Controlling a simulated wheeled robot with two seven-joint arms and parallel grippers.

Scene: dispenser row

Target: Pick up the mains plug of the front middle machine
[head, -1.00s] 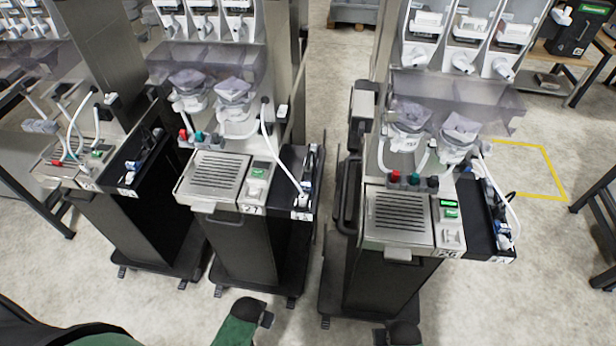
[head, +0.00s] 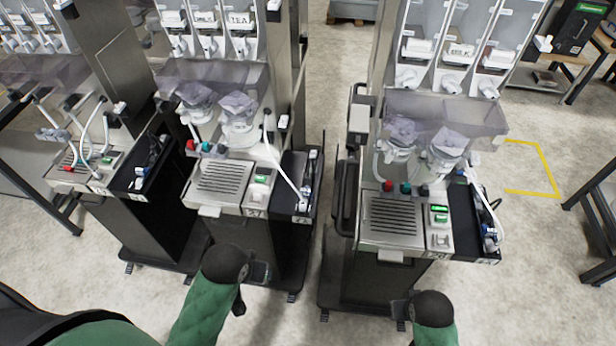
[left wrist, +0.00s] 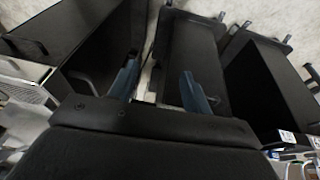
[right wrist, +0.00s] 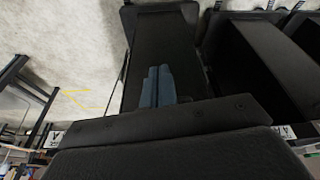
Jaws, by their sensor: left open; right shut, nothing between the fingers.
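The front middle machine (head: 222,182) is a grey dispenser with a slatted drip tray and a black side tray (head: 301,172) on its right. Small white and blue parts (head: 305,192) lie at the front of that side tray; which of them is the mains plug is too small to tell. A white hose or cable runs down to them. My left gripper (head: 260,272) is below and in front of this machine, open and empty; its spread blue fingers show in the left wrist view (left wrist: 160,88). My right gripper (head: 400,310) is low before the right machine, its fingers together and empty in the right wrist view (right wrist: 157,86).
A similar machine (head: 393,222) stands on the right, with its own black side tray (head: 474,215). Another machine (head: 92,170) stands on the left. Open floor with a yellow line (head: 548,165) lies on the right.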

